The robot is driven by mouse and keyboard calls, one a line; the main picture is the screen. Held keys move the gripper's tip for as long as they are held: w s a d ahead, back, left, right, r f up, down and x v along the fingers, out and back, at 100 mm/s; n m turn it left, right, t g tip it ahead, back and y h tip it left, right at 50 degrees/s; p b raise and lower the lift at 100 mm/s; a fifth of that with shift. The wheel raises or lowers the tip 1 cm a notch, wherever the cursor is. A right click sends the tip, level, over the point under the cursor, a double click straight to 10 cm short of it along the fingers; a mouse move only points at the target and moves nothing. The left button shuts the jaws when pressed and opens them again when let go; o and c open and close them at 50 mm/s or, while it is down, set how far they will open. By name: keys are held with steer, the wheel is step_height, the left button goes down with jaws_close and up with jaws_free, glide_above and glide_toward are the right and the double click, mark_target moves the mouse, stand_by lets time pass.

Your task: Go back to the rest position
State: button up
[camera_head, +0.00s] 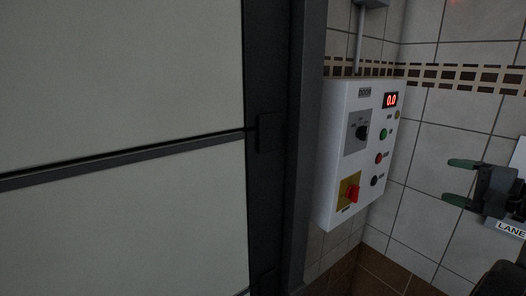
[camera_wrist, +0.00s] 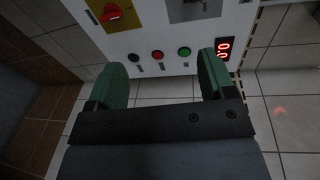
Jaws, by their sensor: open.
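My gripper (camera_head: 460,182) is at the right edge of the head view, with its two green fingertips apart and nothing between them. In the wrist view my gripper (camera_wrist: 161,82) also shows open and empty. The white door control box (camera_head: 335,205) is on the tiled wall to the left of my gripper, with a gap between them in the head view. It carries a red rotary switch (camera_head: 352,194) on a yellow plate, a black selector (camera_head: 362,133), coloured buttons and a red display (camera_head: 391,100) reading 0.0. The box also shows at the top of the wrist view (camera_wrist: 125,45).
A large pale panelled door (camera_head: 120,100) with a dark frame (camera_head: 292,130) fills the left of the head view. A grey conduit (camera_head: 359,45) runs up from the box. Tiled wall (camera_head: 430,120) lies behind my gripper.

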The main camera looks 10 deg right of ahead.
steer(key=s+a+f+g+h, duration=0.15)
steer(key=a+f+g, duration=0.3)
steer(key=f, duration=0.45)
steer(key=s+a+f+g+h, duration=0.15)
steer(key=a+f+g, duration=0.3)
steer(key=f, duration=0.45)
steer(key=s+a+f+n+g+h, duration=0.1)
steer(key=s+a+f+n+h, duration=0.1)
steer(key=a+n, duration=0.4)
steer(key=s+a+f+n+h, duration=0.2)
steer(key=a+n, duration=0.5)
steer(key=a, duration=0.9)
step_height(320, 180, down, 2)
steer(key=shift+s+a+n+g, duration=0.3)
steer(key=shift+s+a+g, duration=0.1)
steer(key=shift+s, duration=0.25)
